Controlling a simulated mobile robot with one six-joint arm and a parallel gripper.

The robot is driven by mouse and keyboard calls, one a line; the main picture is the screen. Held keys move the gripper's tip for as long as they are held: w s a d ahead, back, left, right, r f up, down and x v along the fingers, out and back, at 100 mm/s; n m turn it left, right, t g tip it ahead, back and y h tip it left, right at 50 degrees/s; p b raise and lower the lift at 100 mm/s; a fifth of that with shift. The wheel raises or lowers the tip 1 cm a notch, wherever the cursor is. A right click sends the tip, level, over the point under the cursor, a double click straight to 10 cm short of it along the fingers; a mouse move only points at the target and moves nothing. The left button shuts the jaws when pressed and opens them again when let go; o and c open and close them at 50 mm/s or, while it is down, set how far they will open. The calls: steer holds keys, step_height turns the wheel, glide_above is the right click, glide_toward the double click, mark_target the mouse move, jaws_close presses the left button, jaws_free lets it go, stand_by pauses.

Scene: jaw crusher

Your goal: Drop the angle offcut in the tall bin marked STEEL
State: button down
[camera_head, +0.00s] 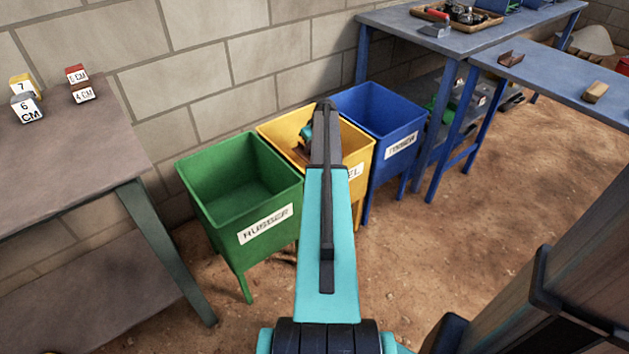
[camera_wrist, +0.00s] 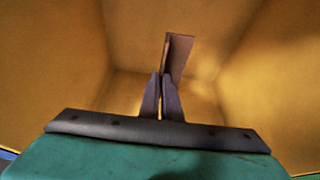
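The yellow bin (camera_head: 279,130) stands between a green and a blue bin. My arm covers part of its label, leaving "EL" readable. In the wrist view the yellow inner walls (camera_wrist: 60,60) surround my gripper (camera_wrist: 163,78), which points down into the bin. Its two fingers are close together on the brown angle offcut (camera_wrist: 179,55), which sticks out past the fingertips. The offcut appears apart from the bin floor, but the gap is hard to judge.
The green bin (camera_head: 202,205) marked RUBBER is at the left; the blue bin (camera_head: 383,113) marked TIMBER is at the right. A brown table (camera_head: 65,165) with numbered blocks stands left. Blue benches (camera_head: 560,78) at the right hold small pieces and a tray. A block wall is behind.

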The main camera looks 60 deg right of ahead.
steer(key=shift+f+b, duration=0.5)
steer(key=shift+f, duration=1.95)
steer(key=shift+f+b, duration=0.5)
steer(key=shift+f, duration=2)
steer(key=shift+f, duration=0.1)
steer(key=c, duration=2)
jaws_free()
steer(key=p+v, duration=0.2)
steer(key=v, duration=1)
